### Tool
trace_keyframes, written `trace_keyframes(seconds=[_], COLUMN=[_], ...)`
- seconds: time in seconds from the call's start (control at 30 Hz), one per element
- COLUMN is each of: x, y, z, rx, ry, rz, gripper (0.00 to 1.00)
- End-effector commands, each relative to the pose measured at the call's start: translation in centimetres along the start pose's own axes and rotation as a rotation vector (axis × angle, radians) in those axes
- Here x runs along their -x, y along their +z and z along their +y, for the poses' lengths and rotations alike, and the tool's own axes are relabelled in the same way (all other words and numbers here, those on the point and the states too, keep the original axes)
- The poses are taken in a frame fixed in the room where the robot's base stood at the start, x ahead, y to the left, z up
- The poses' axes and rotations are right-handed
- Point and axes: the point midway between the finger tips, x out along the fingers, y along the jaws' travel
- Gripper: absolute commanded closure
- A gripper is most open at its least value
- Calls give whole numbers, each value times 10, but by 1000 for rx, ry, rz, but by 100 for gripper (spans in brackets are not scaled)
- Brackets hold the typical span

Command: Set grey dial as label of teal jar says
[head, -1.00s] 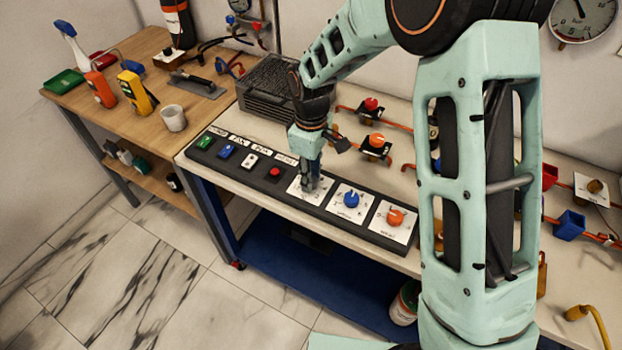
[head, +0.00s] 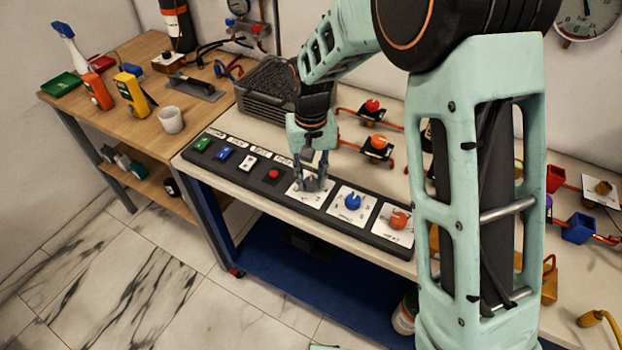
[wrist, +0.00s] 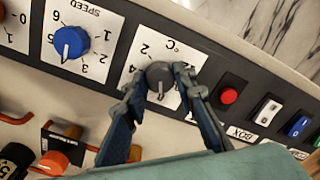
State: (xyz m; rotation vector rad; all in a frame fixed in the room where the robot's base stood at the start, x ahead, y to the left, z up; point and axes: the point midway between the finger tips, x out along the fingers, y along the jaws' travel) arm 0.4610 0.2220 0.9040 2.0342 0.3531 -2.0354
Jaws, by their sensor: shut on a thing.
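The grey dial (wrist: 159,76) sits on a white scale plate marked °C, with numbers such as 2 and 4, in the wrist view. In the head view the grey dial (head: 311,184) is partly hidden by my fingers. My gripper (wrist: 160,82) is shut on the grey dial, with one finger on each side of it. In the head view my gripper (head: 312,182) reaches down onto the panel from above. A white line on the dial points toward the lower edge of the plate in the wrist view. I see no teal jar and no readable jar label.
A blue SPEED dial (wrist: 70,42) and an orange dial (head: 399,219) sit on the same black panel. A red button (wrist: 228,95) and several coloured switches are on the other side. Orange valves (head: 379,142) stand behind the panel.

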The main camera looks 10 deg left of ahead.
Motion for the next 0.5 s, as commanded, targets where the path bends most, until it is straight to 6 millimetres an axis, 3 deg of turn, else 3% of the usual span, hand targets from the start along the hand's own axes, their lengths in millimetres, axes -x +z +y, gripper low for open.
trace_keyframes(seconds=[0.5], x=[1], y=[-1], z=[0], rx=[-488], ry=[0], rz=[2], gripper=[99])
